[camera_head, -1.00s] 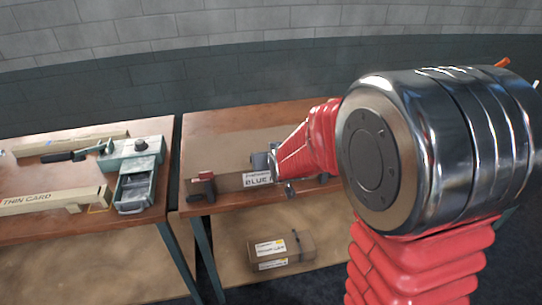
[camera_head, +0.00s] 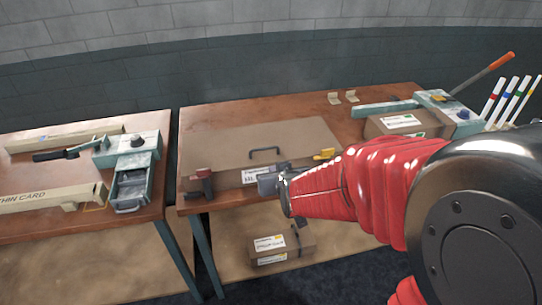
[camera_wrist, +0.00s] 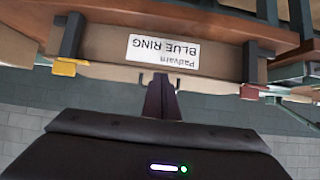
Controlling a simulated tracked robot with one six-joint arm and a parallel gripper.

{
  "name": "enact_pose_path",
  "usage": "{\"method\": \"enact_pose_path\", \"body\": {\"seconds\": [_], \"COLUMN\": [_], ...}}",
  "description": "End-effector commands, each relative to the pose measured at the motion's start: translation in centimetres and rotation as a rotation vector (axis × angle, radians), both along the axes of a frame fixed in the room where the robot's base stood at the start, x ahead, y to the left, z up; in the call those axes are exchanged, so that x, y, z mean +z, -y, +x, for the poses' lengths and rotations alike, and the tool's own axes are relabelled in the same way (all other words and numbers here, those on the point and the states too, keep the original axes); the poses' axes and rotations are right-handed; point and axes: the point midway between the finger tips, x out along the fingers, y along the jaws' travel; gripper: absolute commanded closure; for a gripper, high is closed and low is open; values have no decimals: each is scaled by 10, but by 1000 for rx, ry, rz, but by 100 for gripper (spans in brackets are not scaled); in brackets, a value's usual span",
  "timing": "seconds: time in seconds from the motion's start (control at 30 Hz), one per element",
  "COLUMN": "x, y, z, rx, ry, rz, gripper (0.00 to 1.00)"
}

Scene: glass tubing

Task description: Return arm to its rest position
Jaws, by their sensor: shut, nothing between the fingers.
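My gripper (camera_wrist: 160,82) shows in the wrist view with its dark fingers together and nothing between them. In the head view my red-sleeved arm comes in from the right. Its grey end (camera_head: 268,184) is in front of the brown case on the middle table, covering part of the case's label. The wrist view is upside down and shows the case front with its white "Padvarn BLUE RING" label (camera_wrist: 162,51) beyond the fingers. I cannot tell the exact gap between fingers and case.
The brown case (camera_head: 222,150) has a black handle, a red clamp (camera_head: 204,183) and a yellow clamp (camera_head: 324,154). A box (camera_head: 385,124) and a teal lever device (camera_head: 440,98) stand at the right. A teal drawer unit (camera_head: 135,148) stands on the left table. Another box (camera_head: 270,244) sits below.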

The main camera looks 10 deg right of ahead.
Motion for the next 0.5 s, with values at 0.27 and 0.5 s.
{"method": "enact_pose_path", "body": {"seconds": [0.27,0.5], "x": [-8,-7], "y": [1,1], "z": [-13,-13], "rx": [-1,-1], "ry": [1,1], "rz": [0,0], "gripper": [100,100]}}
